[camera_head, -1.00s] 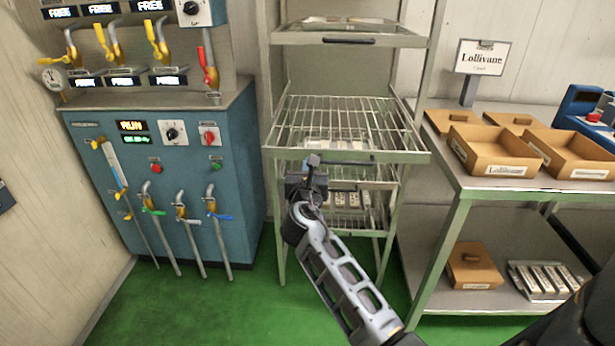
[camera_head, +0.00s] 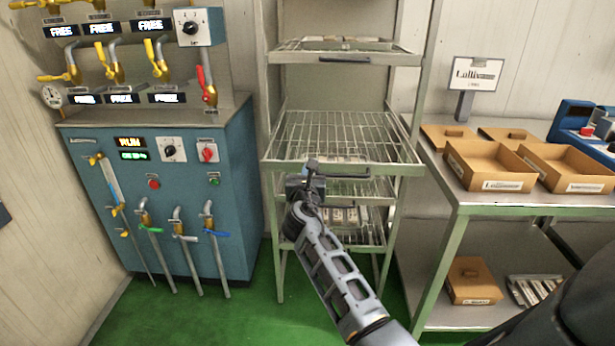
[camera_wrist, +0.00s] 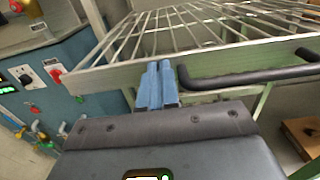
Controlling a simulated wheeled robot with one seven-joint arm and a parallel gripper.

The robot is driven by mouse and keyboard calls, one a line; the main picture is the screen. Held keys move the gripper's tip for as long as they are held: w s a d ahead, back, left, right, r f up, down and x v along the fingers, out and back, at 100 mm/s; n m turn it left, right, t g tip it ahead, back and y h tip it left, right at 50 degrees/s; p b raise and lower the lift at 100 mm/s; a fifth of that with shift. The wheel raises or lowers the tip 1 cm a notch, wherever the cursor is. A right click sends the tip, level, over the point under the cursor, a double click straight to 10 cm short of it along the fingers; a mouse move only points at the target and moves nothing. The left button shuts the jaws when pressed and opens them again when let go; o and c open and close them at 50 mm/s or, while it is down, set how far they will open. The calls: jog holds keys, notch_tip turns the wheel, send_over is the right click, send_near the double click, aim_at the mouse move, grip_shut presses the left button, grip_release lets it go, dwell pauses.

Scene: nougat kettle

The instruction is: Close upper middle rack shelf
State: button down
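The upper middle rack shelf (camera_head: 345,135) is an empty wire shelf that juts out toward me from the rack. It fills the upper part of the wrist view (camera_wrist: 200,32), with its pale front bar running across. Its black handle (camera_wrist: 250,74) is on that front side, right of the fingers. My gripper (camera_wrist: 157,82) has its two blue fingers together, with nothing seen between them. The fingers are at the front bar, just left of the handle's left end; I cannot tell if they touch. In the head view my gripper (camera_head: 312,166) is at the shelf's front edge, left of centre.
The top shelf (camera_head: 293,57) is above, and lower shelves with packed items (camera_head: 345,216) are below. A blue machine (camera_head: 240,170) with valves stands left. A steel table (camera_head: 490,205) with cardboard boxes (camera_head: 490,165) stands right. Green floor (camera_head: 310,310) shows in front.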

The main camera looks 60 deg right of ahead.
aim_at(312, 138)
jog(key=b+x, duration=0.6)
jog(key=x, duration=1.3)
jog(key=shift+d+f, duration=0.15)
jog(key=shift+d, duration=0.25)
jog(key=shift+w+d, duration=0.2)
jog(key=shift+d, duration=0.1)
jog(key=shift+d+r+b, duration=0.1)
jog(key=shift+r+b, duration=0.2)
jog(key=shift+r, duration=0.05)
jog(key=shift+r, duration=0.1)
